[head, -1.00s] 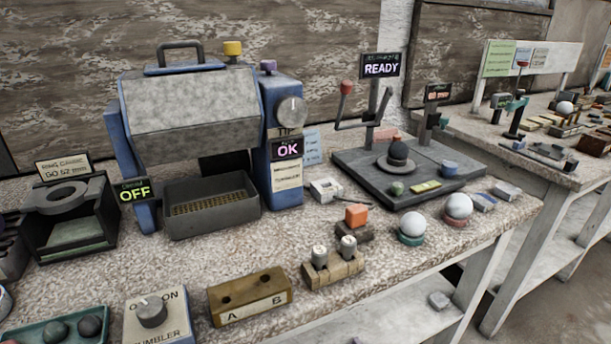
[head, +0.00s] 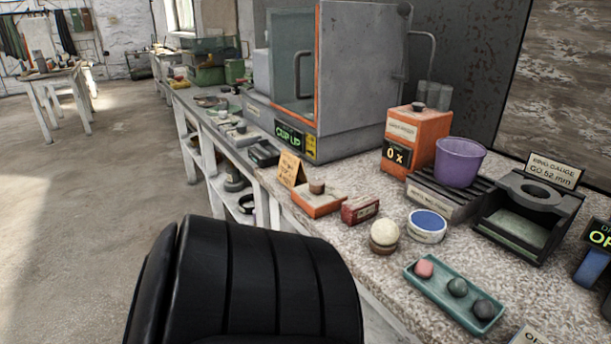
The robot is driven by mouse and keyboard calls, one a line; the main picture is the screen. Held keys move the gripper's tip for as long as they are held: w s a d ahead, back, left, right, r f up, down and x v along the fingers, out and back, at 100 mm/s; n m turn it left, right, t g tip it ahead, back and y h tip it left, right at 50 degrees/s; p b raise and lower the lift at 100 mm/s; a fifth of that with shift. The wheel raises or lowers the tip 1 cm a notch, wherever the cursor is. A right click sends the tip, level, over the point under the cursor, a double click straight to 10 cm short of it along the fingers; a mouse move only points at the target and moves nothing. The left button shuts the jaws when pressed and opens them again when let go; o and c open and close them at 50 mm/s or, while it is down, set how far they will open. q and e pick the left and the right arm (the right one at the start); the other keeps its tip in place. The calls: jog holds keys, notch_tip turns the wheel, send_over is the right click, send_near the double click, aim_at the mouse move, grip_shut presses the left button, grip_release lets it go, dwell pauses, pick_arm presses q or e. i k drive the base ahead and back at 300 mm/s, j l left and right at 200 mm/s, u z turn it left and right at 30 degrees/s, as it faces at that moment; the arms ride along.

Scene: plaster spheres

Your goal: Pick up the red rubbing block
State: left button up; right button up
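A small dark red block (head: 360,210) with a pale label on its side lies on the speckled bench top (head: 390,272), right of the middle of the head view. I take it to be the red rubbing block, but its label is too small to read. Neither of my grippers shows in this view, so nothing is seen touching the block.
A cream ball on a ring (head: 384,234) stands close in front of the block. A teal tray (head: 456,296) holds three small lumps. A purple cup (head: 458,162) and a large grey cabinet (head: 362,75) stand behind. Open floor (head: 75,220) lies left.

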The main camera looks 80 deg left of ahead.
aim_at(354, 211)
jog(key=u, duration=2.1)
jog(key=i+j+z, duration=0.15)
jog(key=z, duration=0.25)
jog(key=i+j+z, duration=0.1)
jog(key=j+z, duration=0.2)
jog(key=z, duration=0.15)
jog(key=j+z, duration=0.4)
jog(key=i+l, duration=0.05)
jog(key=l, duration=0.05)
